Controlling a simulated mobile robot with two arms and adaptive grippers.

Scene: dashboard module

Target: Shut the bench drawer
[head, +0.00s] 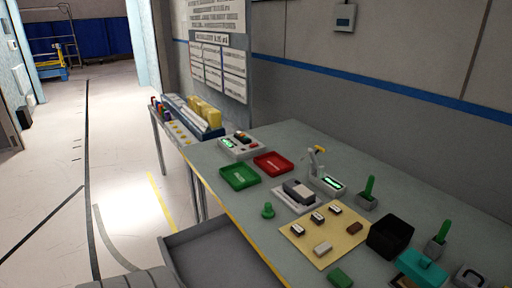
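The bench drawer (215,262) is grey and stands pulled out from the front of the bench (300,135), at the bottom middle of the head view. Its inside looks empty where it shows. The drawer's lower part is cut off by the picture's bottom edge, and no handle shows. Neither of my grippers is in view.
On the bench stand a green tray (239,177), a red tray (272,163), a yellow mat (325,236) with small parts, a black box (390,237) and a green knob (268,210). The floor (60,190) left of the drawer is clear.

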